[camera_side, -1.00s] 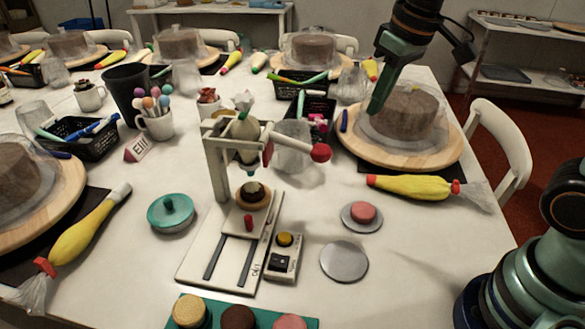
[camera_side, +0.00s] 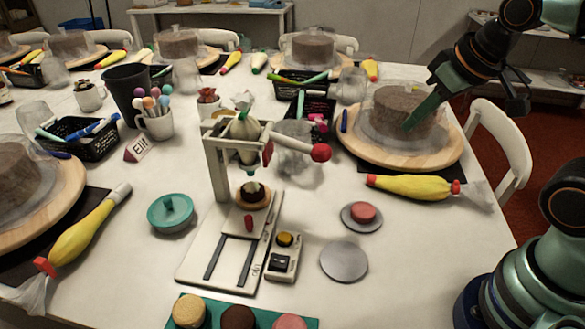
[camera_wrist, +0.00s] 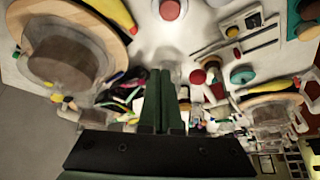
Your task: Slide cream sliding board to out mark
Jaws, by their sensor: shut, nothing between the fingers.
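The cream sliding board (camera_side: 238,222) lies on a pale slotted base (camera_side: 200,268), under a cream-coloured press frame (camera_side: 217,170). It has a small red knob (camera_side: 249,224) at its front and bears a round cake (camera_side: 253,195) with dark topping. The out mark (camera_side: 257,269) is small lettering on the base's front right; the board is at the back of the slots, away from it. My gripper (camera_side: 406,129) is shut and empty, in front of the right-hand covered cake in the side view and well apart from the board. Its closed fingers (camera_wrist: 158,75) show in the wrist view.
A lever with a red ball (camera_side: 320,152) sticks out right of the press. A button box (camera_side: 284,256) stands right of the base. A yellow piping bag (camera_side: 415,187), a grey disc (camera_side: 344,261) and a wooden turntable (camera_side: 358,150) lie to the right.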

